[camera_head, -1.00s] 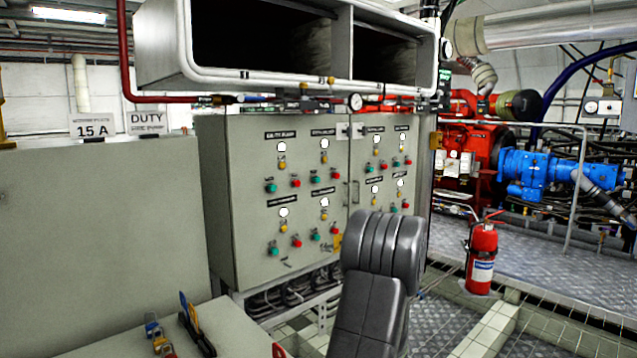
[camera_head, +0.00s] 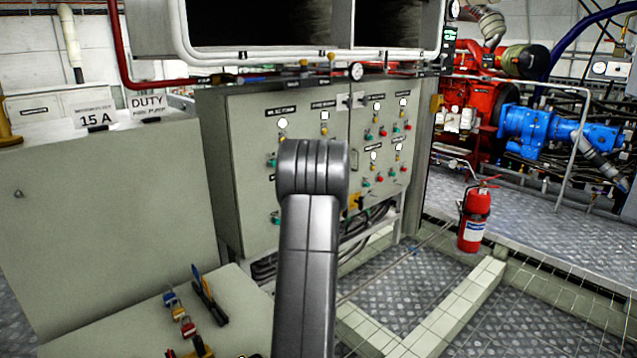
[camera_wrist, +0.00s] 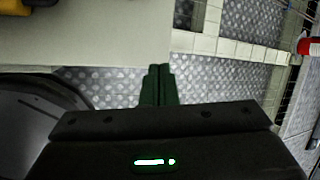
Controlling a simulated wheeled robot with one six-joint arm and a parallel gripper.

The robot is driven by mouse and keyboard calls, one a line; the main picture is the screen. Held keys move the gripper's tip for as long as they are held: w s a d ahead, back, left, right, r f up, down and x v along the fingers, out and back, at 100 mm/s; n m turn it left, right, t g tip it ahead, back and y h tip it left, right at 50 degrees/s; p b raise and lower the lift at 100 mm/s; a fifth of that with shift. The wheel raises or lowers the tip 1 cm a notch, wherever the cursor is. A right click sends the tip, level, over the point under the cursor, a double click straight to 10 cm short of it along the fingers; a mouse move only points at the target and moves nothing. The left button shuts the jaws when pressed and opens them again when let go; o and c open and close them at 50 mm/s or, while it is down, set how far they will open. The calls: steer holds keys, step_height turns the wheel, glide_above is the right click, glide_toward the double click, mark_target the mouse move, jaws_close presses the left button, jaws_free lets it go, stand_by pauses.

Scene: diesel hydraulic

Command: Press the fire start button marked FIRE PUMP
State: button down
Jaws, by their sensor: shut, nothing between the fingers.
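A grey control cabinet (camera_head: 230,150) stands at the centre of the head view. Its front carries several groups of green, red and yellow buttons with white lamps under small black labels. The labels are too small to read, so I cannot tell which one says FIRE PUMP. My arm hides part of the cabinet's left door, including some lower buttons. The right door (camera_head: 392,150) shows its buttons clearly. My gripper (camera_wrist: 158,70) shows in the wrist view, shut and empty, over the tiled and patterned floor. No button is in the wrist view, and the fingers are hidden in the head view.
A red fire extinguisher (camera_head: 475,222) stands on the floor to the right. A pale bench (camera_head: 235,310) with coloured tools is at the lower left. A red pipe (camera_head: 117,50) and an open duct run above the cabinet.

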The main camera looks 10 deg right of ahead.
steer(key=w+d+r+n+t+h+p, duration=0.1)
steer(key=r+h+p, duration=0.5)
steer(key=r, duration=0.8)
steer(key=w+d+r+n+h+p, duration=0.1)
steer(key=d+r+h+p, duration=0.3)
steer(key=r, duration=1)
steer(key=h+p, duration=0.2)
steer(key=p, duration=0.1)
steer(key=shift+w+r+n+t+h+p, duration=0.25)
steer(key=shift+r+n+t+h+p, duration=0.05)
steer(key=shift+r+t+p, duration=0.1)
